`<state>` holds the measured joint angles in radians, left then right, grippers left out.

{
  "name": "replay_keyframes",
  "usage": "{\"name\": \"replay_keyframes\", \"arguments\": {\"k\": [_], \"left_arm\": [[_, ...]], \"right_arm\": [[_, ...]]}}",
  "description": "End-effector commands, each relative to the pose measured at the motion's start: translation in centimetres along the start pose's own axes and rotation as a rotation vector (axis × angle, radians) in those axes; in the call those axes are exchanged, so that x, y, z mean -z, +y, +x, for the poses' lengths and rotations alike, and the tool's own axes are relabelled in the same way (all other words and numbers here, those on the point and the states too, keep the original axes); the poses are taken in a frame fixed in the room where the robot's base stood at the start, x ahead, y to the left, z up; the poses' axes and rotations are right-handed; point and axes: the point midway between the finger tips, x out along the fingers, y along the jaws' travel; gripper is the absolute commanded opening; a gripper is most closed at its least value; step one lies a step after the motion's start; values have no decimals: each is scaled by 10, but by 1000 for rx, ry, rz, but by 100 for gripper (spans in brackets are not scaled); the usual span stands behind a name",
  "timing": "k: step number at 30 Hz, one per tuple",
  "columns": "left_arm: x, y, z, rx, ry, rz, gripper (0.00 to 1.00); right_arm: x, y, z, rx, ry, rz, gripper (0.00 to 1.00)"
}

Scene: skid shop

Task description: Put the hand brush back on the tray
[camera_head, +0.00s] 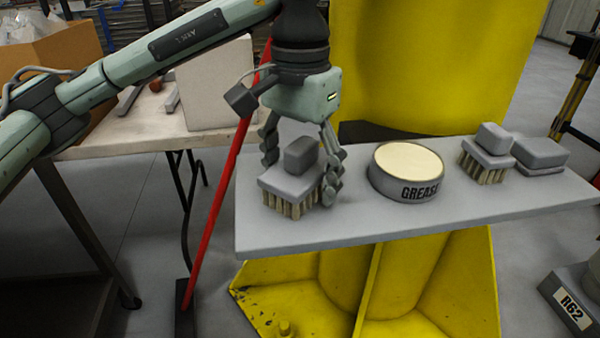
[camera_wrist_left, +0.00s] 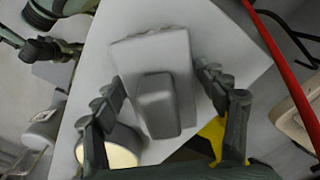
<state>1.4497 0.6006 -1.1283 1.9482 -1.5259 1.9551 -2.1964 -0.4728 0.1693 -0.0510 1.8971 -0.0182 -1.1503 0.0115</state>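A hand brush (camera_head: 291,187) with a grey block, a raised grey grip and pale bristles stands bristles down at the left end of the grey tray (camera_head: 350,229). My left gripper (camera_head: 302,178) is lowered over it, with one finger on each side. In the left wrist view the brush (camera_wrist_left: 160,102) lies between the open fingers (camera_wrist_left: 160,77). They are clear of the raised grip and close to the edges of the block; contact cannot be told. My right gripper is not clearly in view.
A grease tin (camera_head: 406,173) stands mid-tray. A second brush (camera_head: 487,156) and a grey block (camera_head: 540,155) stand at its right end. A yellow column (camera_head: 430,60) rises behind. A red pole (camera_head: 213,215) leans at the left, beside a table (camera_head: 140,127).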

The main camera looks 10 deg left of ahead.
Motion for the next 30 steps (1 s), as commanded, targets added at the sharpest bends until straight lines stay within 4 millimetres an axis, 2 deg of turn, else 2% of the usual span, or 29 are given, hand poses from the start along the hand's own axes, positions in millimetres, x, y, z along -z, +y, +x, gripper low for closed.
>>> {"name": "replay_keyframes", "arguments": {"k": [7,11,13,17,24,30], "left_arm": [[0,0,0,0,0,0,77],[0,0,-3,0,0,0,77],[0,0,-7,0,2,0,77],[1,1,-31,0,5,0,77],[1,0,-87,2,5,-2,77],[0,0,-115,1,2,0,77]], "right_arm": [[-15,-1,5,1,-27,-1,40],[-16,-1,3,2,-27,-1,40],[-15,1,13,1,-27,-2,40],[-12,1,10,0,-19,-2,40],[-15,-1,12,6,-22,-1,40],[-20,-4,22,12,-28,1,40]]}}
